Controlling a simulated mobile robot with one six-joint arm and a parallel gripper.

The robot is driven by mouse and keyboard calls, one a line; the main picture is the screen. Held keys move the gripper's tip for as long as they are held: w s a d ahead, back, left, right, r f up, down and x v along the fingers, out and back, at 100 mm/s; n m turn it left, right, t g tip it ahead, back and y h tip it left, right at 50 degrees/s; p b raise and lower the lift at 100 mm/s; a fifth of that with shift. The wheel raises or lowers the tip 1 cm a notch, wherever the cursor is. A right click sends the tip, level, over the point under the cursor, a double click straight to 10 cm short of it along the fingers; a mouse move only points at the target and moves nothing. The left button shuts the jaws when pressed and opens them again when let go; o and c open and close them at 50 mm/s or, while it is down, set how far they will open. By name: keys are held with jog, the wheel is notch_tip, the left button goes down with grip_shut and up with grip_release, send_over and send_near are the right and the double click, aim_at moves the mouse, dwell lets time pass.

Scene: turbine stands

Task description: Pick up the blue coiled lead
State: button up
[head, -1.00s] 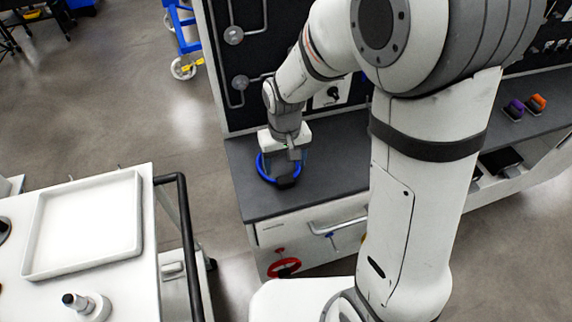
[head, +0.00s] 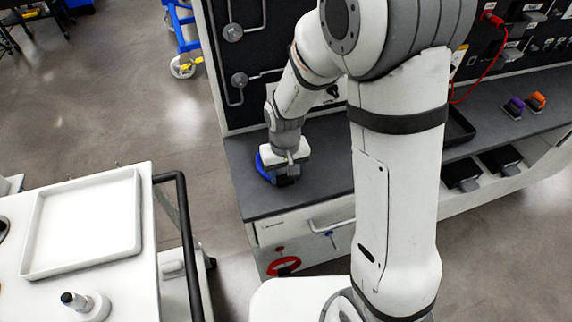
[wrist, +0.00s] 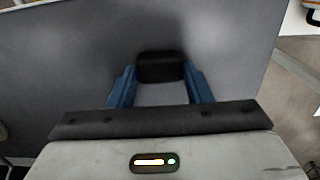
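I cannot see firm contact. The blue coil itself does not show in the wrist view.
The bench top (head: 240,190) is clear around the lead. A panel with handles stands behind it. A white trolley with an empty tray (head: 85,225) is at the left, across a floor gap. A red ring (head: 284,265) is on the bench front. Purple and orange items (head: 525,103) lie far right.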

jog(key=c, duration=0.9)
notch_tip(320, 180, up, 10)
jog(key=shift+p, duration=0.4)
